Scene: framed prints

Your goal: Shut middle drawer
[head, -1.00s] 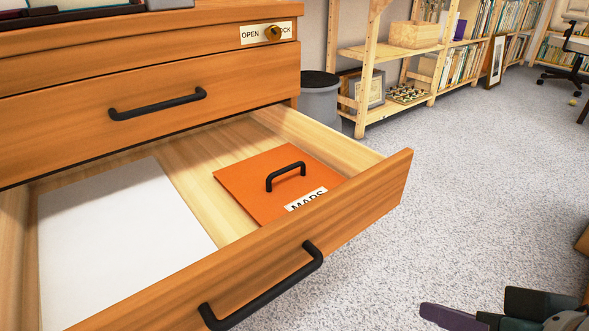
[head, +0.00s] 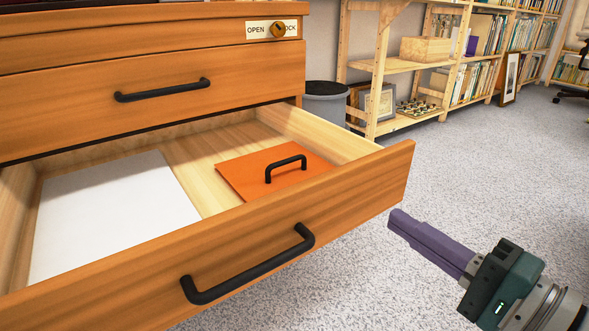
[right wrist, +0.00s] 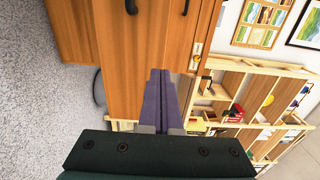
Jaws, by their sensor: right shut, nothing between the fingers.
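The open wooden drawer (head: 330,212) is pulled far out of the cabinet, below a shut drawer (head: 120,92). Its black bar handle (head: 250,268) is on the front panel. Inside lie a white sheet (head: 115,215) at the left and an orange panel (head: 240,174) with a small black handle at the right. My right gripper (head: 395,217) has purple fingers, shut and empty, just right of the drawer front's right end, apart from it. In the right wrist view the shut fingers (right wrist: 157,85) point towards orange-brown wooden cabinet surfaces. My left gripper is out of view.
A lock plate (head: 271,29) marked OPEN sits on the cabinet's upper right. A grey bin (head: 325,103) stands behind the drawer, beside a wooden shelf unit (head: 375,75). The grey carpet (head: 480,160) to the right is clear.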

